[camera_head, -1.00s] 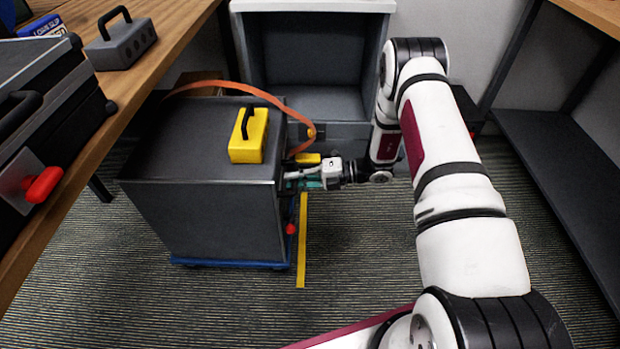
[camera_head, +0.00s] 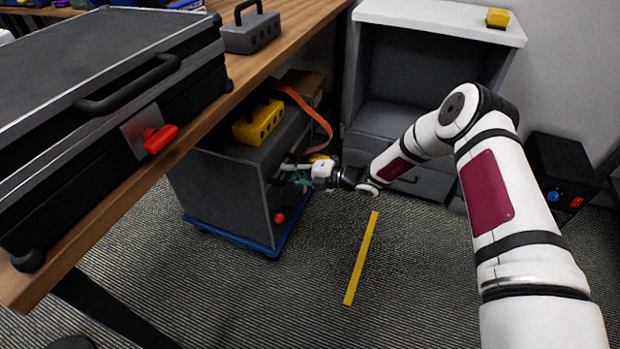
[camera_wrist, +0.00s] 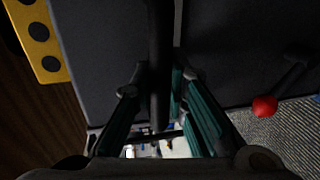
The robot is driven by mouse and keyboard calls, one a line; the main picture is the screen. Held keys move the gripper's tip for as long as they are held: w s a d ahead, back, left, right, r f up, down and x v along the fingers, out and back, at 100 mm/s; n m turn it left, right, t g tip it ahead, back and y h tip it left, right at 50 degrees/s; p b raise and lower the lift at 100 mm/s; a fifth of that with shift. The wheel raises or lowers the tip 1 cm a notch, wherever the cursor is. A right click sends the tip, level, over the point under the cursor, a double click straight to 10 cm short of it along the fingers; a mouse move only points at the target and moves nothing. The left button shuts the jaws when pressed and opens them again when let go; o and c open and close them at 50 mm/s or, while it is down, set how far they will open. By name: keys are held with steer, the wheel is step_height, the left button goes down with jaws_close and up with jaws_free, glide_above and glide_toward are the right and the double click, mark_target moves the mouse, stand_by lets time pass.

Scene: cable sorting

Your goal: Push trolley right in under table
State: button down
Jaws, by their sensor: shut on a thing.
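The trolley (camera_head: 222,190) is a dark grey box on a blue wheeled base (camera_head: 240,240), left of centre in the head view. Its left part is hidden behind the table (camera_head: 130,172), and its right part stands out past the table edge. My gripper (camera_head: 299,177) is at the trolley's right side, with its teal fingers partly hidden. In the wrist view my gripper (camera_wrist: 158,85) is shut on a dark bar, the trolley handle (camera_wrist: 160,55). A red knob (camera_head: 279,218) is low on the trolley's right side and also shows in the wrist view (camera_wrist: 265,106).
A yellow block (camera_head: 258,122) and an orange strap (camera_head: 313,112) are on the trolley top. A black case (camera_head: 90,75) with a red latch stands on the table. A grey cabinet (camera_head: 440,12) is behind. A yellow floor strip (camera_head: 362,258) lies on clear carpet right of the trolley.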

steer(key=shift+w+a+r, duration=0.1)
steer(key=shift+w+a, duration=0.15)
steer(key=shift+a, duration=0.4)
steer(key=shift+w+a, duration=0.2)
steer(key=shift+a, duration=0.55)
steer(key=c, duration=1.6)
jaws_free()
steer(key=shift+o, duration=0.2)
steer(key=v, duration=1.2)
